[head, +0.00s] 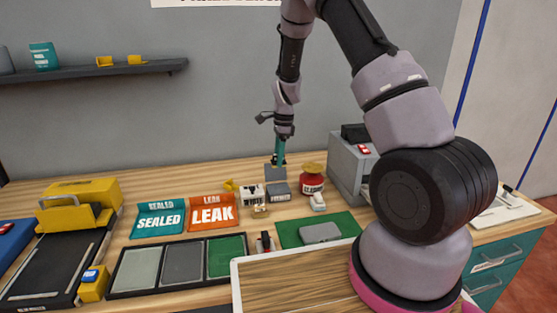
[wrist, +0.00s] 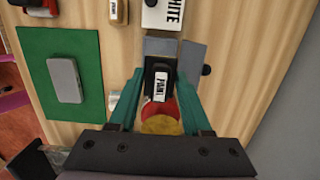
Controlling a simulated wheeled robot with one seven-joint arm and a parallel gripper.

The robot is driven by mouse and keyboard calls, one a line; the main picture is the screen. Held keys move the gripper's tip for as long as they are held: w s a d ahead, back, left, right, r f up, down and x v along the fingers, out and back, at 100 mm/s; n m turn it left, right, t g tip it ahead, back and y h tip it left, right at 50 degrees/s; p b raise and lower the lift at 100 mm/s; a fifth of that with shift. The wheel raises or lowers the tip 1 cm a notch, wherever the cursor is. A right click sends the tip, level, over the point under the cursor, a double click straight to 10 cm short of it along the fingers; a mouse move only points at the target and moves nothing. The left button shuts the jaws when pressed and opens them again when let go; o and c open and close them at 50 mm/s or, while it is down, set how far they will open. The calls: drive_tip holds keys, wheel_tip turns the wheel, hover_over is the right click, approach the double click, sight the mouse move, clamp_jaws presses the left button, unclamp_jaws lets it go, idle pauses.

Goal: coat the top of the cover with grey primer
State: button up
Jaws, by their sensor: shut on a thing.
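The cover appears to be a grey rounded plate (head: 320,232) lying flat on a green mat (head: 350,219). It also shows in the wrist view (wrist: 64,80), with a plain grey top. My gripper (head: 278,161) is down near the back of the bench, left of and behind the mat. In the wrist view its teal fingers (wrist: 160,92) are shut on a black tool (wrist: 159,80) with a white label. A grey block (head: 276,173) shows right below the fingertips in the head view. The tool's lower end is hidden.
A red jar (head: 312,186) stands right of my gripper. A small white and black box (head: 250,195) stands to its left. A three-part tray (head: 180,265), SEALED (head: 160,219) and LEAK (head: 212,213) signs lie left. A grey machine (head: 348,165) stands right. My arm hides part of the bench.

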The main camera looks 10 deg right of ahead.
approach(277, 189)
drive_tip(key=shift+a+f, duration=0.15)
drive_tip(key=shift+f, duration=1.15)
drive_tip(key=shift+a+f, duration=0.15)
drive_tip(key=shift+f, duration=1.15)
drive_tip(key=shift+f, duration=0.5)
drive_tip(key=o, duration=1.5)
drive_tip(key=shift+w, duration=0.1)
drive_tip(key=shift+o, duration=0.2)
drive_tip(key=shift+r, duration=0.15)
drive_tip(key=shift+w+r, duration=0.15)
drive_tip(key=shift+r, duration=0.4)
drive_tip(key=shift+s+r, duration=0.2)
drive_tip(key=shift+r, duration=2.9)
